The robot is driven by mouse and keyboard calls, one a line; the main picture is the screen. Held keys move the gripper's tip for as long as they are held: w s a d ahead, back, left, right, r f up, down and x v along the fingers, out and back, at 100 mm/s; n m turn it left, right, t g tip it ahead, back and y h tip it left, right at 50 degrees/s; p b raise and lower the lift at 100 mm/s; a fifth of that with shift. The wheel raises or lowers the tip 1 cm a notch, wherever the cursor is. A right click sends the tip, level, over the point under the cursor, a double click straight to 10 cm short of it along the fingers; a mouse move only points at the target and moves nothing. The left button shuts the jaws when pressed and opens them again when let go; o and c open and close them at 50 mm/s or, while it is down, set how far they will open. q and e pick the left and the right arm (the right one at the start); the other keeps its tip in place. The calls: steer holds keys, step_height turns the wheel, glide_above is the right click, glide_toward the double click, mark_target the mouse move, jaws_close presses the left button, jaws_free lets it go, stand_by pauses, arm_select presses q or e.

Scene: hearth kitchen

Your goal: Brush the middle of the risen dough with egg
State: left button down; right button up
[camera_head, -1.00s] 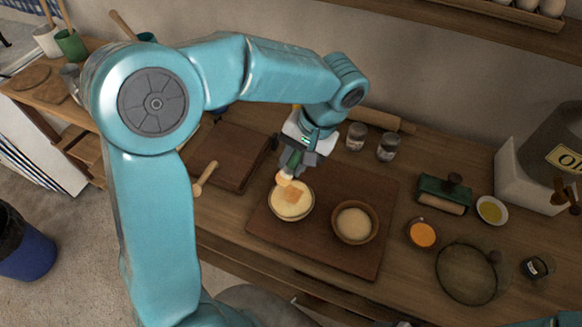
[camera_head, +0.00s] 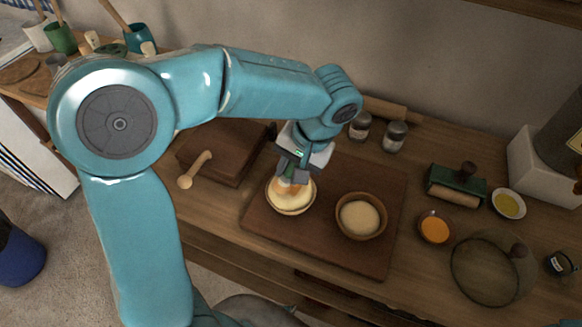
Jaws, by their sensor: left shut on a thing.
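My left gripper (camera_head: 294,173) is shut on a brush, whose pale orange tip (camera_head: 288,187) shows below the jaws; the handle is mostly hidden. The tip is over the far part of the pale, domed dough (camera_head: 292,200) in the left bowl (camera_head: 290,213) and appears to touch it. An orange patch shows around the tip, partly hidden by it. A second, lower dough (camera_head: 360,217) sits in the wooden bowl (camera_head: 372,237) to the right. A small bowl of orange liquid (camera_head: 435,229), looking like egg, stands right of the board. My right gripper is not in view.
Both dough bowls stand on a brown board (camera_head: 333,257). To the right are a green-framed roller (camera_head: 456,190), a yellow oil dish (camera_head: 508,204), a glass lid (camera_head: 488,275) and a small jar (camera_head: 558,265). Two shakers (camera_head: 395,137) and a rolling pin (camera_head: 390,109) are behind.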

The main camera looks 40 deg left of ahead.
arm_select(q)
steer(key=shift+f+b, duration=0.65)
steer(key=shift+f, duration=0.1)
stand_by(0.4)
steer(key=shift+w, duration=0.1)
steer(key=shift+w+r+p, duration=0.15)
steer(key=shift+w+p, duration=0.15)
steer(key=shift+w+a+p, duration=0.25)
steer(key=shift+w+p, duration=0.2)
steer(key=shift+w, duration=0.75)
steer(key=shift+s+d+f+b, duration=0.1)
steer(key=shift+s+f+b, duration=0.15)
steer(key=shift+s+b, duration=0.2)
steer(key=shift+s+d+b, duration=0.2)
steer(key=shift+s+b, duration=0.15)
steer(key=shift+s, duration=0.8)
steer(key=shift+w+a+r+p, duration=0.1)
steer(key=shift+w+r+p, duration=0.1)
steer(key=shift+w+p, duration=0.25)
steer(key=shift+w+a+p, duration=0.2)
steer(key=shift+w+p, duration=0.1)
steer(key=shift+w, duration=0.85)
